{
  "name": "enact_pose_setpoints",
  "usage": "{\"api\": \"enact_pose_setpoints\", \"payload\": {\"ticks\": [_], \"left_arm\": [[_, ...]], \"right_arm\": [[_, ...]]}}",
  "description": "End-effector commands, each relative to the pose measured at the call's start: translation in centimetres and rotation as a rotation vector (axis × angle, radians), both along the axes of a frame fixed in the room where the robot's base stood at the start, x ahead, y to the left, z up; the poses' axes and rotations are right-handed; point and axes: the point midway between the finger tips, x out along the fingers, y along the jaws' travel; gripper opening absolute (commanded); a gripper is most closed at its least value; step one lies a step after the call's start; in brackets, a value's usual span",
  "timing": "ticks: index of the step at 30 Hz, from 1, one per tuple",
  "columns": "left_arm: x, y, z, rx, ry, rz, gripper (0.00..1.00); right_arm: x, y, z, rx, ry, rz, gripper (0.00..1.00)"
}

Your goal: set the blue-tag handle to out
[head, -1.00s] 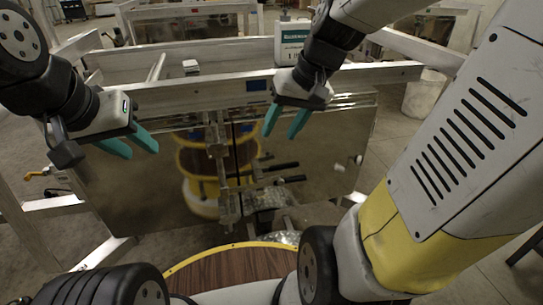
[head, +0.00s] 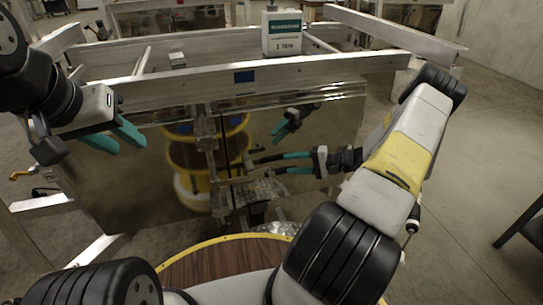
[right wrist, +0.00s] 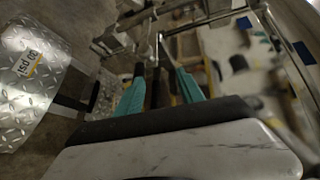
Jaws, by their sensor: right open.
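Dark handles stick out to the right of the bar; one dark handle end (head: 249,162) shows at my right fingertips. I cannot tell which handle the tag marks. My right gripper (head: 268,165) is open and points left, its teal fingers apart at the handles. In the right wrist view, a dark bar (right wrist: 156,88) shows between its fingers, not visibly clamped. My left gripper (head: 130,143) is open and empty, left of the latch.
A white bottle (head: 282,32) with a green label stands behind the rail. The mirror-like panel (head: 120,180) shows reflections, including a teal gripper. A round wooden top (head: 215,262) with a yellow rim is in front. A tread-plate piece (right wrist: 30,75) lies left in the wrist view.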

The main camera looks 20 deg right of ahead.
Motion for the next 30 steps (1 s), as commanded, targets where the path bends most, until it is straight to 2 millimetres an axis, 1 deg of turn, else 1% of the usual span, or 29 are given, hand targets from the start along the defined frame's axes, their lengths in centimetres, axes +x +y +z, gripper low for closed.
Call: {"api": "enact_pose_setpoints", "payload": {"ticks": [1,3,6,8,11,14,21,25,30], "left_arm": [[0.0,0.0,0.0,0.0,0.0,0.0,0.36],[0.0,0.0,0.0,0.0,0.0,0.0,0.36],[0.0,0.0,0.0,0.0,0.0,0.0,0.36],[0.0,0.0,0.0,0.0,0.0,0.0,0.36],[0.0,0.0,0.0,0.0,0.0,0.0,0.36],[0.0,0.0,0.0,0.0,0.0,0.0,0.36],[0.0,0.0,0.0,0.0,0.0,0.0,0.36],[0.0,0.0,0.0,0.0,0.0,0.0,0.36],[0.0,0.0,0.0,0.0,0.0,0.0,0.36]], "right_arm": [[-0.1,-0.9,-2.0,0.043,-0.008,-0.056,0.45],[0.0,-1.9,-3.9,0.08,-0.027,-0.119,0.45],[0.0,-2.9,-5.7,0.112,-0.044,-0.184,0.45],[0.0,-3.2,-6.3,0.122,-0.052,-0.206,0.45],[0.3,-3.2,-6.8,0.13,-0.057,-0.222,0.45],[1.0,-2.4,-6.9,0.13,-0.058,-0.221,0.45],[3.5,0.6,-7.5,0.13,-0.056,-0.218,0.45],[4.6,1.6,-7.7,0.129,-0.056,-0.22,0.45],[5.2,2.2,-7.8,0.128,-0.057,-0.221,0.45]]}}
